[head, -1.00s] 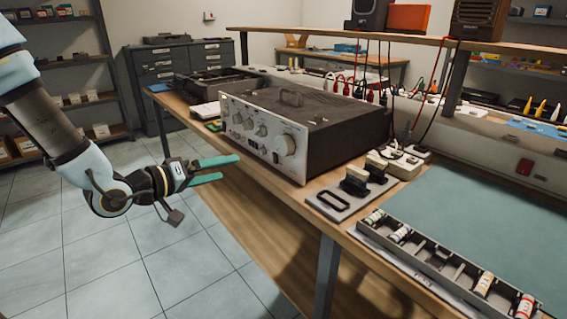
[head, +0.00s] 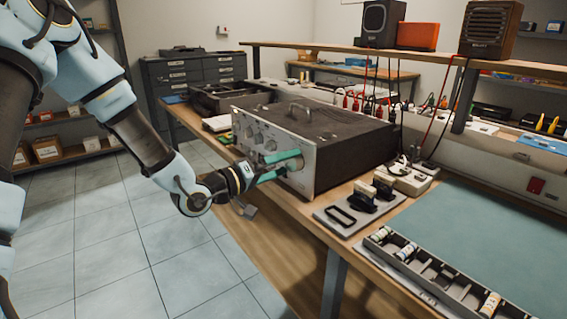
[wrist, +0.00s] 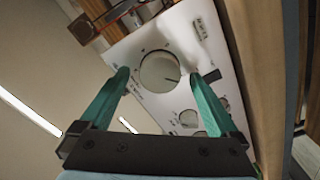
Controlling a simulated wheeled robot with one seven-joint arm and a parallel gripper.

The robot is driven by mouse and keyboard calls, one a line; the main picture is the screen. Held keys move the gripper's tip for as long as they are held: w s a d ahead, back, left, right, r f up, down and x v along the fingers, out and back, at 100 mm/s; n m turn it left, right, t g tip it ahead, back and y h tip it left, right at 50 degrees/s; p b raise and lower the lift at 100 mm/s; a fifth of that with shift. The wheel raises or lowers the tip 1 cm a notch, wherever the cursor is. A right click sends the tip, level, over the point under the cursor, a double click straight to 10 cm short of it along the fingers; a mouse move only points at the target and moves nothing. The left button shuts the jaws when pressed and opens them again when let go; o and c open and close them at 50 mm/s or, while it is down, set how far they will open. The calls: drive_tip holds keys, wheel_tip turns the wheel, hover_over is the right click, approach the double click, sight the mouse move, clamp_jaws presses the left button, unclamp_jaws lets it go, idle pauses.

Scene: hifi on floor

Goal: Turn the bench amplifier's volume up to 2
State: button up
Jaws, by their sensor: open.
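The bench amplifier (head: 335,150) is a dark box with a silver front panel, standing on the wooden bench. Its large round knob (wrist: 160,72) shows in the wrist view, with a dark pointer line and marks around it. In the head view my gripper largely hides that knob. My gripper (head: 294,168) has two green fingers reaching to the panel at the knob. In the wrist view my gripper (wrist: 158,82) is open, with one finger on each side of the knob and gaps visible beside it. I cannot read the numbers on the scale.
Smaller knobs (wrist: 189,118) sit near the large one on the panel. A grey plate with black switches (head: 345,214) and a parts tray (head: 440,275) lie to the right on the bench. The tiled floor (head: 110,235) in front is clear.

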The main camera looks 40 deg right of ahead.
drive_tip(key=shift+d, duration=0.15)
drive_tip(key=shift+c, duration=0.3)
drive_tip(key=c, duration=1.3)
drive_tip(key=shift+f+m+b, duration=0.15)
drive_tip(key=shift+m+b, duration=0.15)
drive_tip(key=shift+b, duration=0.05)
drive_tip(key=m+b, duration=0.3)
drive_tip(key=shift+f+m, duration=0.15)
drive_tip(key=shift+m, duration=0.15)
drive_tip(key=m+b, duration=1.2)
drive_tip(key=b, duration=0.1)
drive_tip(key=shift+w+m+b, duration=0.1)
drive_tip(key=shift+m+b, duration=0.2)
drive_tip(key=shift+m, duration=0.1)
drive_tip(key=m+b, duration=0.4)
drive_tip(key=shift+r+b, duration=0.2)
drive_tip(key=shift+b, duration=0.1)
